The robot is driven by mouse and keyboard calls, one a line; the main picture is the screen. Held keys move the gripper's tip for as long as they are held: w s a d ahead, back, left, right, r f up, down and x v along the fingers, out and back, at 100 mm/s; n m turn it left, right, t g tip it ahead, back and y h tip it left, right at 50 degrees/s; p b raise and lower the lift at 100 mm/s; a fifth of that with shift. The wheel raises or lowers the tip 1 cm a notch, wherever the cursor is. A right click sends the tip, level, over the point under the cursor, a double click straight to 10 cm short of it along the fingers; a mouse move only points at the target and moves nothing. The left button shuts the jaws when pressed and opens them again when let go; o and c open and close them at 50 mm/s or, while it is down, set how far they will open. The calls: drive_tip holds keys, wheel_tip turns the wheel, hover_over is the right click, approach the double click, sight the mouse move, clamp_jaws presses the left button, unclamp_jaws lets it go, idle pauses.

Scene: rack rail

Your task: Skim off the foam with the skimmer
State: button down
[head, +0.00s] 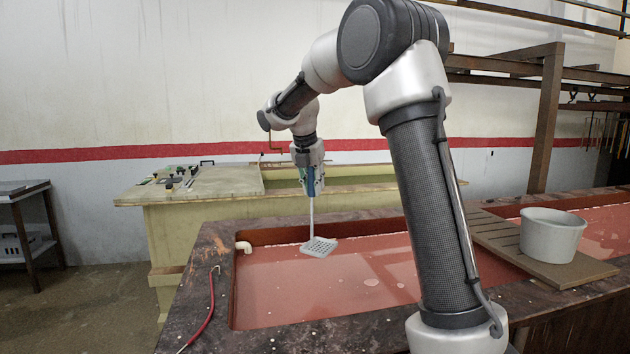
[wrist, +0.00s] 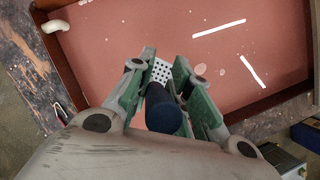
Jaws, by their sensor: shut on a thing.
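My gripper (head: 309,166) is shut on the handle of the skimmer (head: 318,246). The skimmer hangs down, with a grey perforated square plate at its lower end, over the left part of the tank. In the wrist view the dark handle end (wrist: 164,112) sits between the fingers, with the white perforated plate beyond. The tank (head: 217,285) holds reddish liquid (head: 300,287). Pale foam patches (head: 371,282) float to the right of the plate; they also show in the wrist view (wrist: 200,69). I cannot tell whether the plate touches the liquid.
A grey bucket (head: 551,238) stands on a slatted board (head: 497,240) across the tank at right. A red hooked rod (head: 208,316) lies on the left rim. A white pipe elbow (head: 243,247) is at the far left corner. A pale greenish tank (head: 180,225) stands behind.

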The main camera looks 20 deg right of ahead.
wheel_tip(320, 180, down, 14)
drive_tip(key=shift+d, duration=0.1)
idle(0.5)
drive_tip(key=s+d, duration=0.3)
drive_tip(key=d, duration=0.4)
drive_tip(key=s+d, duration=0.3)
drive_tip(key=d, duration=0.5)
drive_tip(key=shift+s+d, duration=0.15)
drive_tip(key=shift+s, duration=0.05)
idle(0.6)
drive_tip(key=s+d, duration=0.5)
drive_tip(key=d, duration=0.2)
drive_tip(key=shift+s, duration=0.25)
drive_tip(key=shift+r, duration=0.15)
